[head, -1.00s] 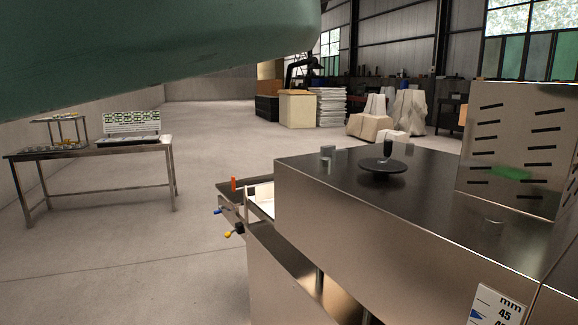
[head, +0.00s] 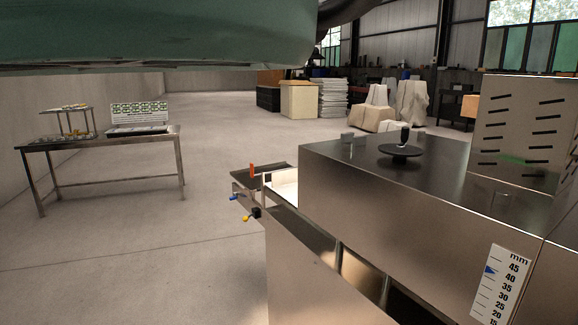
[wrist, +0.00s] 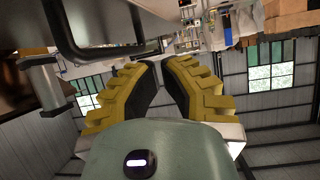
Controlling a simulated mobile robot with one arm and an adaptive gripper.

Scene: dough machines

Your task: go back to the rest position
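My gripper (wrist: 159,62) shows in the wrist view as two yellow ribbed fingers with black inner pads. The fingers lean in toward each other and their tips are close together, with only a thin gap between them. Nothing shows between them. In the head view a large green part of my own arm fills the top left; the gripper itself is out of that view.
A steel machine (head: 375,190) with a black round knob (head: 401,150) on top and a millimetre scale (head: 500,285) stands close at right. A slotted steel guard (head: 522,125) rises behind. A steel table (head: 95,142) stands at left. Open floor (head: 150,240) lies between.

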